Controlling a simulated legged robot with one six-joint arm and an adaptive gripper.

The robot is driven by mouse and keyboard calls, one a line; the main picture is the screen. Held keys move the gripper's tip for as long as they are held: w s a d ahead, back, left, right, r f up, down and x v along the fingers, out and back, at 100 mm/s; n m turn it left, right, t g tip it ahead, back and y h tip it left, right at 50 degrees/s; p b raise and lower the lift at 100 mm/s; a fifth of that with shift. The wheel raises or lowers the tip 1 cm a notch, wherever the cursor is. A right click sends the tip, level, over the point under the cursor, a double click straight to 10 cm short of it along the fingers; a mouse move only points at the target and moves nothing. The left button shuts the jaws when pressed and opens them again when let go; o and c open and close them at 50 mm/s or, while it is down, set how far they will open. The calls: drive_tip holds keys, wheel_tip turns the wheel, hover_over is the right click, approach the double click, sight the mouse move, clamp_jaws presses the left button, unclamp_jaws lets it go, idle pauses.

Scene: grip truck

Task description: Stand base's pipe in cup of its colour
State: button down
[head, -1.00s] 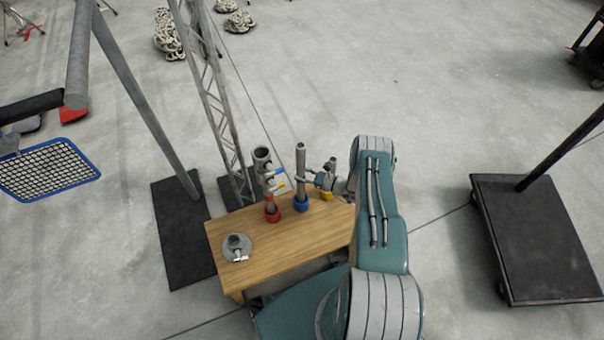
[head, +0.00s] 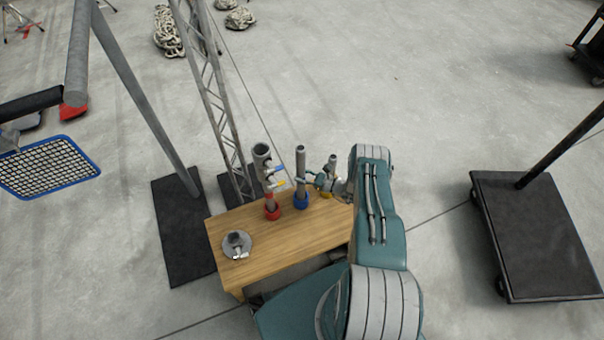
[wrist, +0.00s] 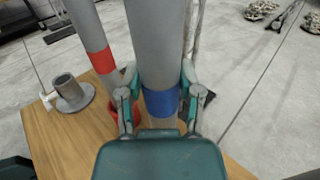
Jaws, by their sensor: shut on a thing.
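My gripper (wrist: 156,98) is shut on a grey pipe with a blue band (wrist: 160,102). In the head view this blue-banded pipe (head: 301,162) stands upright, its lower end at the blue cup (head: 301,201); I cannot tell how deep it sits. My gripper (head: 311,179) holds it from the right. A grey pipe with a red band (wrist: 102,60) stands in the red cup (head: 272,210), just left. The grey round base (head: 237,246) with its short socket is empty at the table's left. A yellow cup (head: 326,194) is partly hidden behind my gripper.
The wooden table (head: 280,245) is bare in front of the cups. A lattice mast (head: 212,90) and slanted pole (head: 145,100) stand behind and left. A black cart (head: 535,240) is at the right. Open concrete floor lies beyond the table.

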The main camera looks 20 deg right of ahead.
drive_tip(key=shift+f, duration=0.85)
idle(0.3)
drive_tip(key=shift+c, duration=0.9)
unclamp_jaws()
drive_tip(key=shift+f, duration=0.1)
drive_tip(key=shift+s, duration=0.1)
drive_tip(key=v, duration=1.2)
